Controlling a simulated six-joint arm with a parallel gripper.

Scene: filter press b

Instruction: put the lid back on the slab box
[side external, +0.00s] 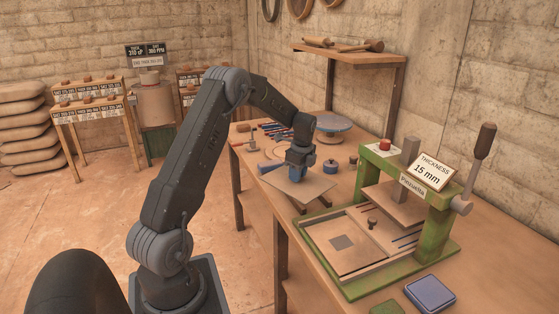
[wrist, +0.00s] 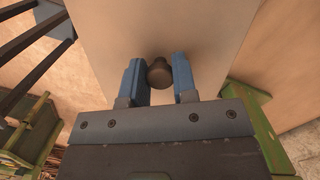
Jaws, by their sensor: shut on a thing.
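My gripper (side external: 298,174) has blue fingers and hangs over the workbench. In the wrist view its fingers (wrist: 160,80) are shut on the dark round knob (wrist: 160,72) of a flat tan lid (wrist: 215,30). In the side view the lid (side external: 303,190) is below the fingers, roughly level, and appears to be held above the bench near its front edge. The shallow tray-like box (side external: 318,250) in the green press frame (side external: 362,287) is at the lower right of the lid, apart from it.
The press has upright green posts, a crossbar, a thickness sign (side external: 428,170) and a lever (side external: 483,155) at right. A blue block (side external: 430,293) lies in front. Small pots, tools and a round wheel (side external: 330,122) stand behind the lid. Bare bench (side external: 480,260) shows at right.

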